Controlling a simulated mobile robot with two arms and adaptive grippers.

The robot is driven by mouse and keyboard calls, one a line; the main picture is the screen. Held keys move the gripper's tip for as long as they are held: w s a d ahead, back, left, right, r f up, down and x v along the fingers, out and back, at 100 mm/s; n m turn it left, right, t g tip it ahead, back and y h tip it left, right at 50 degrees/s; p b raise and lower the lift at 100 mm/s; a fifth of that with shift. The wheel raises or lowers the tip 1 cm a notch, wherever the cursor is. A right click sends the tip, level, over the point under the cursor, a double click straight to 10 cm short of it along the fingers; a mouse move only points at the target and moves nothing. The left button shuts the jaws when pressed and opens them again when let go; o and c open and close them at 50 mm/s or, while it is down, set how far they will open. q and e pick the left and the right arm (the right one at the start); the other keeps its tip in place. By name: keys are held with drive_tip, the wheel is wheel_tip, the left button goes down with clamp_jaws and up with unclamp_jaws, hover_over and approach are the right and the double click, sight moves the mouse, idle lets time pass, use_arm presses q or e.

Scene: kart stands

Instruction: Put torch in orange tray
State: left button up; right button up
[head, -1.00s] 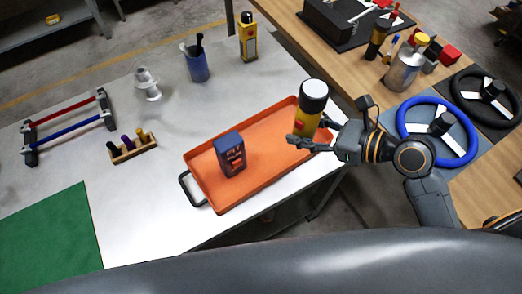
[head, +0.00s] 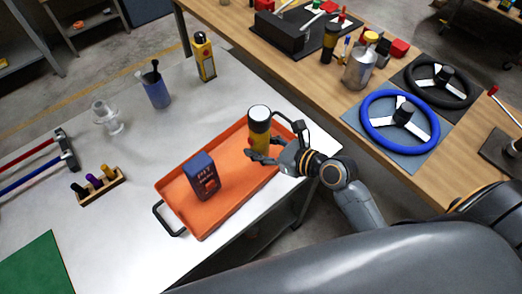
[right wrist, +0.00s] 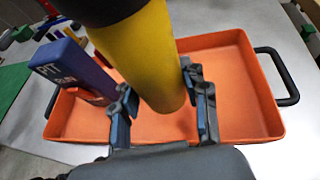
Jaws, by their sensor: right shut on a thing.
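The torch (head: 260,134) is a yellow cylinder with a black upper part and a pale round top. My right gripper (head: 273,155) is shut around its yellow body and holds it upright over the right part of the orange tray (head: 227,205). In the right wrist view the torch (right wrist: 145,58) stands between the two fingers (right wrist: 160,105), with the tray (right wrist: 237,95) below. Its lower end is close to the tray floor; I cannot tell whether it touches. My left gripper is not in view.
A dark blue box (head: 201,176) stands in the tray's left half. A blue cup (head: 156,92), a yellow bottle (head: 204,56) and a wooden holder (head: 98,186) stand on the grey table. Steering wheels (head: 399,123) lie on the wooden bench. The tray has black handles.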

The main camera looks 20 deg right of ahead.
drive_tip(key=w+f, duration=0.1)
drive_tip(key=w+d+f, duration=0.1)
drive_tip(key=f, duration=0.2)
drive_tip(key=shift+w+d+b, duration=0.25)
drive_tip(key=shift+w+b, duration=0.1)
drive_tip(key=shift+w, duration=0.05)
wheel_tip(320, 180, down, 3)
drive_tip(key=shift+w+d+f, duration=0.15)
drive_tip(key=shift+f, duration=0.05)
drive_tip(key=o, duration=1.4)
drive_tip(key=shift+f, duration=0.15)
drive_tip(key=shift+c, duration=0.2)
